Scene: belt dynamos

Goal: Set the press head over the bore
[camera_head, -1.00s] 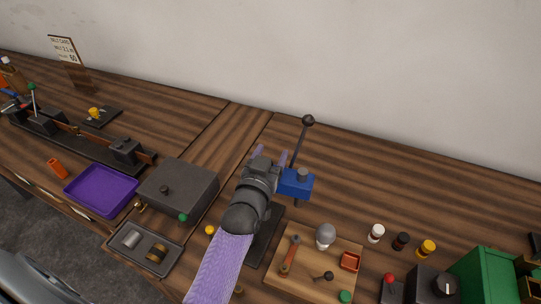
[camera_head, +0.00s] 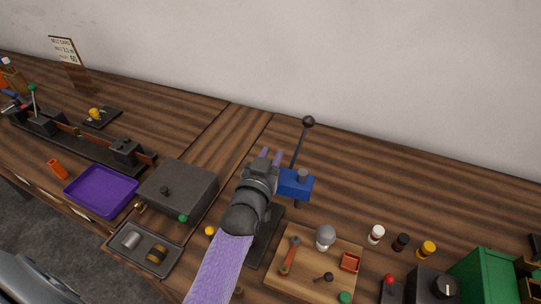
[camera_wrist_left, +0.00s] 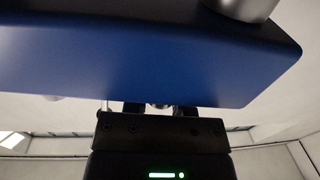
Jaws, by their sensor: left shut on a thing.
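The press head is a blue block (camera_head: 297,184) with a grey cap on top, standing over a dark base plate (camera_head: 265,240). A black lever with a ball end (camera_head: 308,121) rises behind it. In the left wrist view the blue underside (camera_wrist_left: 150,60) fills the top, just beyond the fingers. The bore is hidden. My right gripper is not in view.
A wooden board (camera_head: 310,262) with small tools lies to the right, near several small bottles.

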